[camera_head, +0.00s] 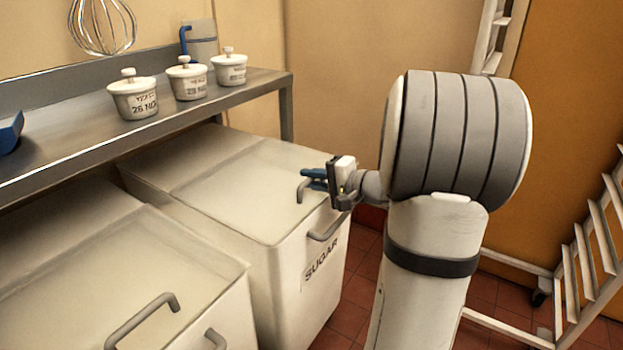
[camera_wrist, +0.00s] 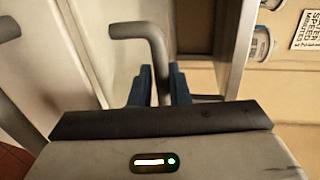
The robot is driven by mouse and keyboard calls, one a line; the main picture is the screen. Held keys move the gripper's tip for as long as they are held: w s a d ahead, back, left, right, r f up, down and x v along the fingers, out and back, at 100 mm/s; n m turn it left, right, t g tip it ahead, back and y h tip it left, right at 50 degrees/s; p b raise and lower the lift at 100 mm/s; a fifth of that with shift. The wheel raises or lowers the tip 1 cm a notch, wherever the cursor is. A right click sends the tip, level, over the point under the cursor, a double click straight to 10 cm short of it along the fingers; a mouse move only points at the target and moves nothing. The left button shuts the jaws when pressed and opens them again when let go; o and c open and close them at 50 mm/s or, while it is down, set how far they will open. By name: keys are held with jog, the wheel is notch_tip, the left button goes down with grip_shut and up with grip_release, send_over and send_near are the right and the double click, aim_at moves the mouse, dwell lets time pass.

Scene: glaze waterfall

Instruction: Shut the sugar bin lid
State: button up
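The sugar bin (camera_head: 290,270) is a cream box with SUGAR printed on its front, right of a similar bin. Its pale lid (camera_head: 235,190) lies about level across the top; I cannot tell whether a small gap remains under it. The grey lid handle (camera_head: 301,190) stands near the front edge, and it shows in the wrist view (camera_wrist: 138,30). My gripper (camera_head: 314,179) is at this handle. In the wrist view its blue fingers (camera_wrist: 161,88) sit close on both sides of the bar and appear shut on it.
A steel shelf (camera_head: 70,140) overhangs the backs of the bins, with three lidded white pots (camera_head: 188,82) on it. The neighbouring bin (camera_head: 130,260) stands at left. A white rack (camera_head: 590,250) stands at right. Red tiled floor (camera_head: 355,290) shows beside the sugar bin.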

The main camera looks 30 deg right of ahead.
jog(key=shift+o, duration=1.4)
jog(key=shift+a, duration=0.1)
jog(key=p+v, duration=0.2)
jog(key=v, duration=0.5)
jog(key=shift+s+d, duration=0.2)
jog(key=shift+s, duration=0.1)
jog(key=shift+r, duration=0.15)
